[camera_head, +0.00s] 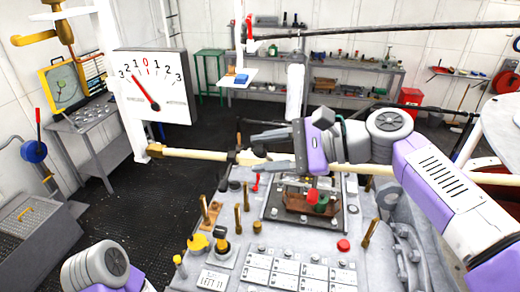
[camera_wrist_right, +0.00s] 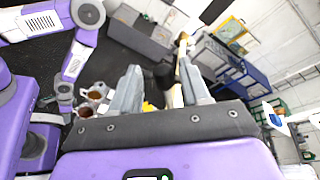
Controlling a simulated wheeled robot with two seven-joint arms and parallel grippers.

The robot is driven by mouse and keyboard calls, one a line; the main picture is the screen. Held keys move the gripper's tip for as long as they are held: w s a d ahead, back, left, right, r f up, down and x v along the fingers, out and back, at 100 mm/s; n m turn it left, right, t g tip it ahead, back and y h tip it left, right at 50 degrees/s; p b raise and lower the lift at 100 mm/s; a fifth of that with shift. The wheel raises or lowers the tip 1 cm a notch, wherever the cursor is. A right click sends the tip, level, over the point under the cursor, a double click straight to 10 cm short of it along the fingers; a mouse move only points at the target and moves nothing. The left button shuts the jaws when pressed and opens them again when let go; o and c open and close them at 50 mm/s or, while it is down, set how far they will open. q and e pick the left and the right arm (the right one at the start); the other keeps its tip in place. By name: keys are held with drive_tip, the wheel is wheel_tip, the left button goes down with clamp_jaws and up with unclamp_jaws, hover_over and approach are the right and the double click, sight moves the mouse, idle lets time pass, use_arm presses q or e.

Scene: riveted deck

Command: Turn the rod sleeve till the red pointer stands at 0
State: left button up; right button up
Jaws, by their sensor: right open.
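The white dial plate (camera_head: 178,88) stands at the upper left in the head view. Its red pointer (camera_head: 146,93) leans left of 0, towards the left 2. A pale rod (camera_head: 190,154) runs across below the dial, and also shows in the right wrist view (camera_wrist_right: 183,52). A dark collar, seemingly the rod sleeve (camera_head: 233,157), sits on it; a dark piece also shows between the fingers in the wrist view (camera_wrist_right: 162,75). My right gripper (camera_head: 258,152) is open, with its fingers on either side of the rod near the sleeve. Contact cannot be told. My left gripper is not in view.
Below the rod is a grey console (camera_head: 300,250) with upright brass levers, yellow knobs and a red button (camera_head: 343,245). A screen stand (camera_head: 85,120) is at left; a workbench (camera_head: 330,95) stands behind. Dark floor (camera_head: 130,205) is free left of the console.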

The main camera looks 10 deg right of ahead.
drive_tip(key=shift+w+a+f, duration=0.3)
drive_tip(key=shift+w+a, duration=0.3)
drive_tip(key=shift+w, duration=0.05)
drive_tip(key=shift+s, duration=0.3)
drive_tip(key=shift+w, duration=0.15)
clamp_jaws()
